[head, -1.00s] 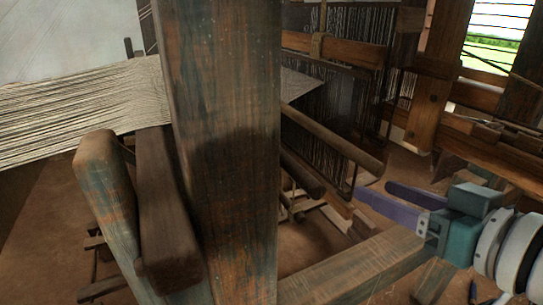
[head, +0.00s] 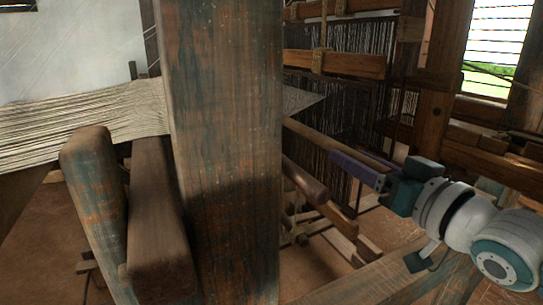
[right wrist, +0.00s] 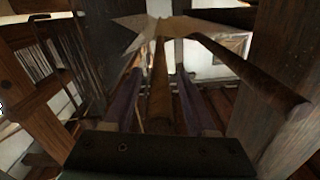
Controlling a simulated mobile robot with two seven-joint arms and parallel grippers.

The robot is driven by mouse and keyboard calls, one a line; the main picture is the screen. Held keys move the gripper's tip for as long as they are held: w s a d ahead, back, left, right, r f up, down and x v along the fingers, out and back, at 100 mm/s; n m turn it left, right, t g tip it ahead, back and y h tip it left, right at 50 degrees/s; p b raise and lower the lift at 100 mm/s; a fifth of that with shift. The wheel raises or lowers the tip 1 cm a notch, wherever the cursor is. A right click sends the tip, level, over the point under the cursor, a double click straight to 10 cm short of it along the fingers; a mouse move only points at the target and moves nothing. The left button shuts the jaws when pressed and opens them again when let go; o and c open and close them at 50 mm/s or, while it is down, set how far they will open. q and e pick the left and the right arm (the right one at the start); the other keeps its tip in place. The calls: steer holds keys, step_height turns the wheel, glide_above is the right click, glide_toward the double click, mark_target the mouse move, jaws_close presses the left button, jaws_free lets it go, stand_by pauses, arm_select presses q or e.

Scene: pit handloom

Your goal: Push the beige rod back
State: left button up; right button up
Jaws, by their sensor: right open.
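A long tan-brown rod (head: 322,137), which I take to be the beige rod, slants from behind the big post toward the right in the head view. My right gripper (head: 350,166) is open, with purple fingers lying along the rod near its right end. In the right wrist view, a brown rod (right wrist: 160,95) runs lengthwise between the two spread fingers; I cannot tell whether they touch it. Another rod (right wrist: 255,78) slants away on the right there. Lower rods (head: 304,180) show below the gripper in the head view. My left gripper is not in view.
A thick upright wooden post (head: 226,150) fills the middle of the head view and hides part of the loom. Pale warp threads (head: 85,125) stretch at left. A wooden beam (head: 390,280) crosses below my right arm. Dark heddles (head: 345,105) hang behind.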

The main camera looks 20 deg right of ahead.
steer(key=shift+w, duration=0.4)
steer(key=shift+c, duration=0.2)
jaws_close()
stand_by(1.0)
